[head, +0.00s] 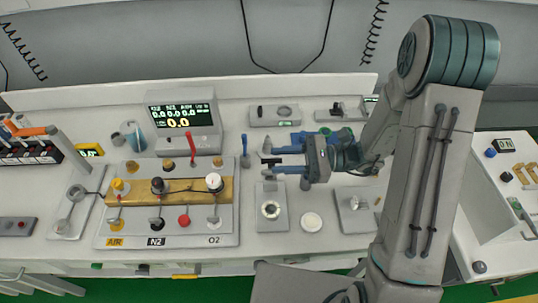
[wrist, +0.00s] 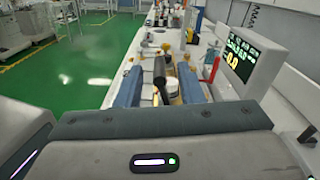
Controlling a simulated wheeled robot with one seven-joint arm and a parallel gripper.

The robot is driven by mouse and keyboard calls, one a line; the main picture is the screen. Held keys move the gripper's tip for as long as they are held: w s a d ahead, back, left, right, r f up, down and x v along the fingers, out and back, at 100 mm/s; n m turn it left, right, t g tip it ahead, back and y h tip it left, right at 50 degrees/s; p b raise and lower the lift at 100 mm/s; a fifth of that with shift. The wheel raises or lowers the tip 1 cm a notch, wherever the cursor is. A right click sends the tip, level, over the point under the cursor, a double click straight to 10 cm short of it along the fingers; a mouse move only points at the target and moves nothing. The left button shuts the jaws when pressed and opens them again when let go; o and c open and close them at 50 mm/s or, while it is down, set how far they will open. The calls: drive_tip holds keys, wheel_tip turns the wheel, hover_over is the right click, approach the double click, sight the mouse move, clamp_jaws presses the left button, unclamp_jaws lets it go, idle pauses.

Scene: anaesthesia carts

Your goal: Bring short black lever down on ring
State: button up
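My gripper (head: 269,162) points left above the white worktop, in front of the display. Its two blue fingers (wrist: 160,88) are spread with gaps between them. A short black bar, which looks like the lever (head: 270,161), shows between the fingertips in the head view. In the wrist view the black lever (wrist: 160,72) stands tilted between the fingers, apparently touching neither. Its lower end and mount are hidden by my gripper.
A red lever (head: 191,148) and a blue lever (head: 245,150) stand left of my gripper. A gas panel with a yellow block (head: 135,192) lies further left. The display (head: 182,119) rises behind. A white disc (head: 312,222) and another grey plate (head: 357,222) are close on the right.

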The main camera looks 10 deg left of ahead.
sight(269, 159)
drive_tip(key=shift+p+x, duration=0.3)
drive_tip(key=shift+x, duration=1.4)
clamp_jaws()
drive_tip(key=shift+f, duration=0.1)
